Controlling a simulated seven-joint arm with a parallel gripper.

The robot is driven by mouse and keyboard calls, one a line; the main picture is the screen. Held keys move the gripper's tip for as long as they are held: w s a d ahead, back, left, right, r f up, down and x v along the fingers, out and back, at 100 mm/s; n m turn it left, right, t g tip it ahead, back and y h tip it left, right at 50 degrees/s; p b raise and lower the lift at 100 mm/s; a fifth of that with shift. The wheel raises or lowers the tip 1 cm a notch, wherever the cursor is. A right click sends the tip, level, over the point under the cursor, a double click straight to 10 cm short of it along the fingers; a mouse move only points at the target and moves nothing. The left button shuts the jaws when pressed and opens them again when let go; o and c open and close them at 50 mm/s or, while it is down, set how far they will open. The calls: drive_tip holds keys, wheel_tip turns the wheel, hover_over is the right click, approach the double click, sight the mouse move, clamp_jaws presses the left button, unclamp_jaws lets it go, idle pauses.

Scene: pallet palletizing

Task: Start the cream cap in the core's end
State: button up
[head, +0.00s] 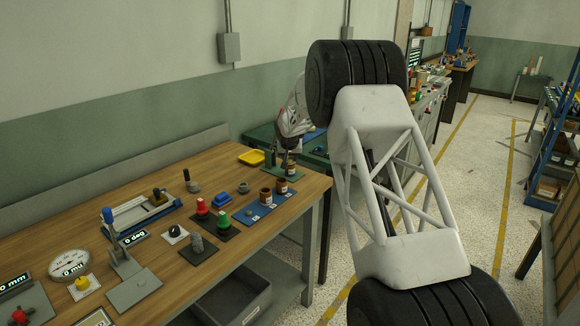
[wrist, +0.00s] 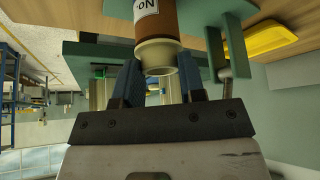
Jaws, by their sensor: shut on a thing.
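In the wrist view, the brown core (wrist: 156,22) with a white label enters from the top edge. The cream cap (wrist: 158,54) is at the core's near end, in line with it and seemingly touching. How far it sits in the core is hidden. My gripper (wrist: 160,72) has its two dark blue fingers on either side of the cap and is shut on it. In the head view, my gripper (head: 288,146) is over the far right end of the bench, just above a brown, labelled cylinder (head: 291,173); the cap cannot be made out there.
Two brown jars (head: 266,196) stand on a blue mat (head: 252,216) close by. A yellow tray (head: 251,158) lies behind. A green bracket (wrist: 209,48) with a metal rod flanks the core.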

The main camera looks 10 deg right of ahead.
drive_tip(key=shift+f, duration=0.15)
idle(0.3)
drive_tip(key=o, duration=1)
drive_tip(key=v, duration=0.7)
drive_tip(key=shift+s+r, duration=0.2)
drive_tip(key=shift+r, duration=0.15)
